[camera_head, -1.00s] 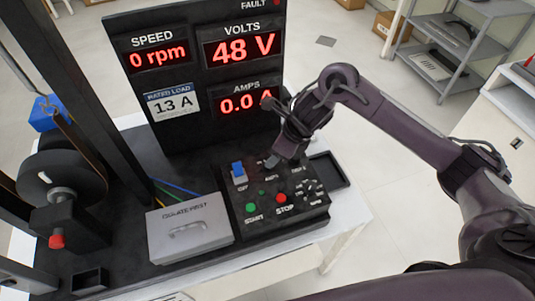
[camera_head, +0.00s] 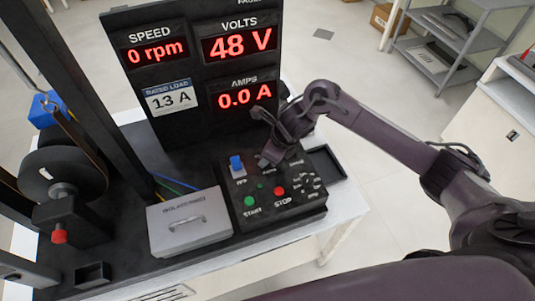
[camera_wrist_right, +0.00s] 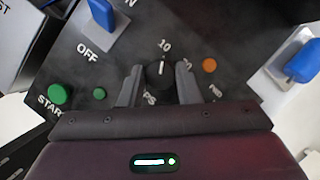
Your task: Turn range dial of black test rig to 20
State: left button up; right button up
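The black test rig's control box (camera_head: 240,205) sits on the bench, below the display panel. In the right wrist view the black range dial (camera_wrist_right: 159,73) has a white pointer line toward the "10" mark. The "20" mark, to the right of it, is partly hidden by a finger. My right gripper (camera_wrist_right: 160,82) has one finger on each side of the dial, with narrow dark gaps between fingers and dial; contact is not visible. In the head view my right gripper (camera_head: 267,160) is over the box's upper part and hides the dial. My left gripper is not in view.
A blue switch (camera_head: 236,163) at OFF stands left of the dial. Green START (camera_head: 250,201) and red STOP (camera_head: 280,191) buttons are in front. A grey lidded box (camera_head: 188,225) is at left; an empty black tray (camera_head: 325,163) is at right. Displays read 0 rpm, 48 V, 0.0 A.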

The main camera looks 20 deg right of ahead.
jog(key=shift+c, duration=0.6)
jog(key=shift+m, duration=0.4)
jog(key=shift+r+m+t+h, duration=0.1)
jog(key=shift+m+t+h, duration=0.25)
jog(key=shift+m, duration=0.65)
jog(key=m+h, duration=0.1)
jog(key=m, duration=0.1)
jog(key=shift+a+r+m+t+p, duration=0.1)
jog(key=shift+a+m+t+p, duration=0.05)
jog(key=shift+m+t+p, duration=0.2)
jog(key=m+h+p, duration=0.1)
jog(key=m+p, duration=0.1)
jog(key=m, duration=0.1)
jog(key=shift+a+m, duration=0.1)
jog(key=shift+m, duration=0.15)
jog(key=shift+m+h+p, duration=0.75)
jog(key=shift+m+p, duration=0.6)
jog(key=shift+m, duration=0.15)
